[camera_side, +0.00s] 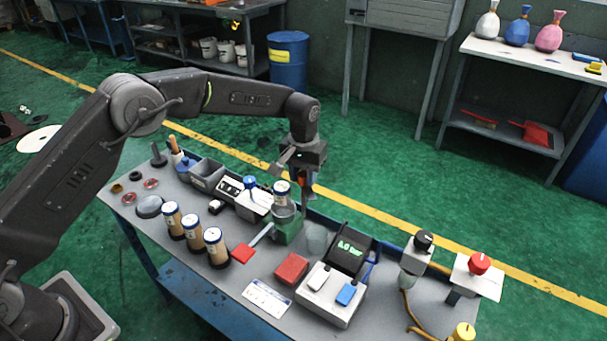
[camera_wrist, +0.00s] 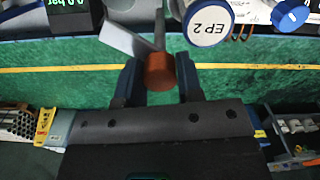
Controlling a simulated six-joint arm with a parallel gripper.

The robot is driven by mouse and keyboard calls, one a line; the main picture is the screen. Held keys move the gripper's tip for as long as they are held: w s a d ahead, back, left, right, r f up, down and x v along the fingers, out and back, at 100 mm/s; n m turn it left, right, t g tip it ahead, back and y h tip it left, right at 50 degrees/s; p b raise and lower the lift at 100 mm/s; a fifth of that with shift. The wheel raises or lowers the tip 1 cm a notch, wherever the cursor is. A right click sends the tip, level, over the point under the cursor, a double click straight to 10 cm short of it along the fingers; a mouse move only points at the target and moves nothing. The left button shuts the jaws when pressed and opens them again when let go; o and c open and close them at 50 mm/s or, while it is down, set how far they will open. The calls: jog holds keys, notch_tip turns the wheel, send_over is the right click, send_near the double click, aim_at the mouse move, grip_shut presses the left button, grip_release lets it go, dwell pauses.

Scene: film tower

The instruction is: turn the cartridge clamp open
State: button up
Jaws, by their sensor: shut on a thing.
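The cartridge clamp stands on the bench as a green base (camera_side: 288,232) with a grey upper body. A cartridge (camera_side: 282,198) with a pale cap sits upright in it. In the wrist view its cap (camera_wrist: 208,26) reads "EP 2". The clamp's lever ends in an orange knob (camera_wrist: 160,71), which lies between the two blue fingers of my gripper (camera_wrist: 159,84). In the side view my gripper (camera_side: 304,186) points down just right of the cartridge, shut on the knob, which is mostly hidden there.
Several capped cartridges (camera_side: 192,233) stand to the left. A pressure unit with a green display (camera_side: 349,246) and a box with switches (camera_side: 330,295) stand to the right. A red block (camera_side: 291,268) lies in front. A red button (camera_side: 479,263) is at the far right.

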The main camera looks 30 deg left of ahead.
aim_at(304, 174)
jog(key=shift+n, duration=0.6)
jog(key=o, duration=0.9)
jog(key=shift+r, duration=0.15)
notch_tip(304, 174, up, 14)
jog(key=shift+f, duration=0.2)
